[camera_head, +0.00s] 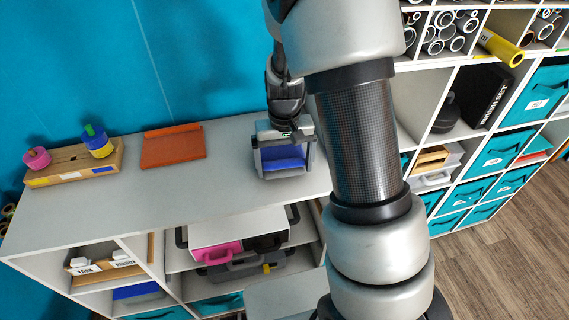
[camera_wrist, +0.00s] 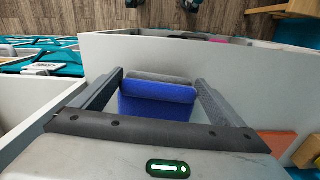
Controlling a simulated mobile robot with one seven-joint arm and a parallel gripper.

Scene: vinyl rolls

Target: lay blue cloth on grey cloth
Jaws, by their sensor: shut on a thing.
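The blue cloth (camera_wrist: 157,100) is a thick folded piece between the two fingers of my gripper (camera_head: 284,165). My gripper is shut on it, over the right part of the grey cabinet top. The blue cloth also shows between the fingers in the head view (camera_head: 282,157). The grey cloth (camera_wrist: 158,77) shows as a strip just past the blue cloth's far edge in the wrist view. The rest of it is hidden by the blue cloth. I cannot tell whether the two cloths touch.
An orange-red cloth (camera_head: 172,146) lies on the cabinet top (camera_head: 120,205), left of my gripper. A wooden block holder (camera_head: 72,163) with pink, blue and yellow pieces stands at the far left. A blue wall (camera_head: 80,70) rises behind. Shelves with teal bins (camera_head: 500,152) stand to the right.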

